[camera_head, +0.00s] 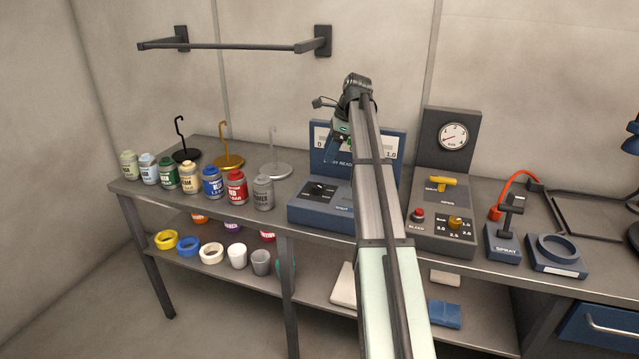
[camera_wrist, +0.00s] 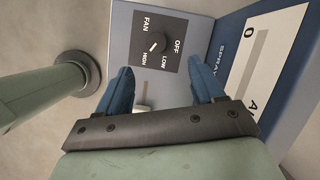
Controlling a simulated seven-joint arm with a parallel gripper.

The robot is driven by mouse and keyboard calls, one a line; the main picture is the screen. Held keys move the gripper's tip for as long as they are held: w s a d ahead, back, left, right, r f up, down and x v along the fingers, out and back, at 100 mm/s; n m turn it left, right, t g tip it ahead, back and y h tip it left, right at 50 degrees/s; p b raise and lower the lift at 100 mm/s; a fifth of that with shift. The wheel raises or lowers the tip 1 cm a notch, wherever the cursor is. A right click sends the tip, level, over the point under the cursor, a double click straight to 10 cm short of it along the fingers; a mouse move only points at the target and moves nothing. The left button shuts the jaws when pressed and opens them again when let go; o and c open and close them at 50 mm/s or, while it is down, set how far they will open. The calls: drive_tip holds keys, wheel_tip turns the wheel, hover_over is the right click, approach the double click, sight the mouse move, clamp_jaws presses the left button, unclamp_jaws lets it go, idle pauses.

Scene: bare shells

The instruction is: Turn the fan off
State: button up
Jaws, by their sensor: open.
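The fan knob (camera_wrist: 156,43) is a small dial on a dark plate with FAN, OFF, LOW and HIGH labels. Its pale pointer appears turned toward the HIGH label, though it is small. The plate belongs to the blue spray control box (camera_head: 312,211) on the bench, where the fan knob (camera_head: 318,188) also shows left of my arm. My gripper (camera_wrist: 163,84) is open, its two blue fingers apart and empty. In the wrist view the knob is beyond the fingertips, and I see no contact. In the head view my arm hides part of the box and its upright panel.
Several paint jars (camera_head: 211,183) stand on the bench left of the box. A grey gauge unit (camera_head: 440,235) with a yellow handle, red button and yellow knob stands to the right. A wall rail (camera_head: 230,46) is at upper left.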

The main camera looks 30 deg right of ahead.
sight(318, 186)
drive_tip(key=shift+m+y, duration=0.3)
drive_tip(key=shift+m, duration=0.2)
drive_tip(key=x, duration=0.8)
drive_tip(key=s+d+x, duration=0.1)
drive_tip(key=x, duration=0.3)
drive_tip(key=shift+w+f, duration=0.1)
drive_tip(key=shift+f, duration=0.35)
drive_tip(key=c, duration=1)
